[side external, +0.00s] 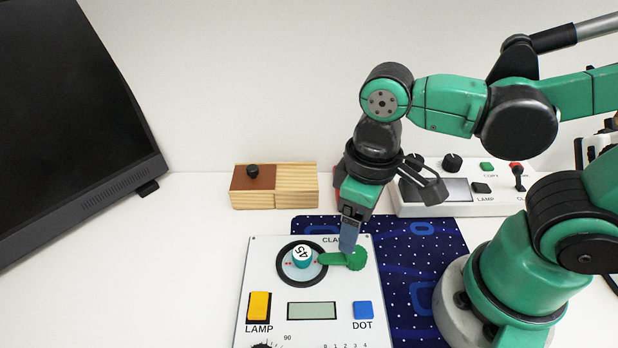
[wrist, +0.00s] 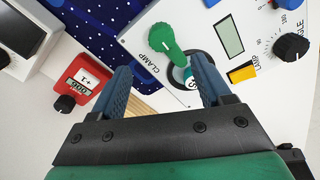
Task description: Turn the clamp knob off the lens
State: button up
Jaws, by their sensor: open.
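The green clamp knob (side external: 356,258) sits on the white panel (side external: 268,328), beside the printed word CLAMP; in the wrist view it is the round green head (wrist: 160,37). Its green arm points left in the side view, and its tip lies over the rim of the black lens ring (side external: 283,275). A teal cylinder (side external: 302,260) marked 45 stands inside the ring; in the wrist view my finger partly hides it. My gripper (side external: 347,248) points down at the knob; whether it touches cannot be told. In the wrist view its fingers (wrist: 160,66) are apart with nothing gripped.
The panel also carries a yellow LAMP switch (side external: 259,305), a display (side external: 311,310) and a blue DOT button (side external: 362,310). Behind stand a wooden block (side external: 290,186) and a white control box (side external: 448,209). A red box (wrist: 77,83) shows in the wrist view. A dark screen (side external: 70,120) stands left.

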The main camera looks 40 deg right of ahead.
aim_at(356, 252)
jog(key=shift+s+a+f, duration=0.15)
jog(key=shift+s, duration=0.15)
jog(key=shift+f, duration=2.7)
grip_shut()
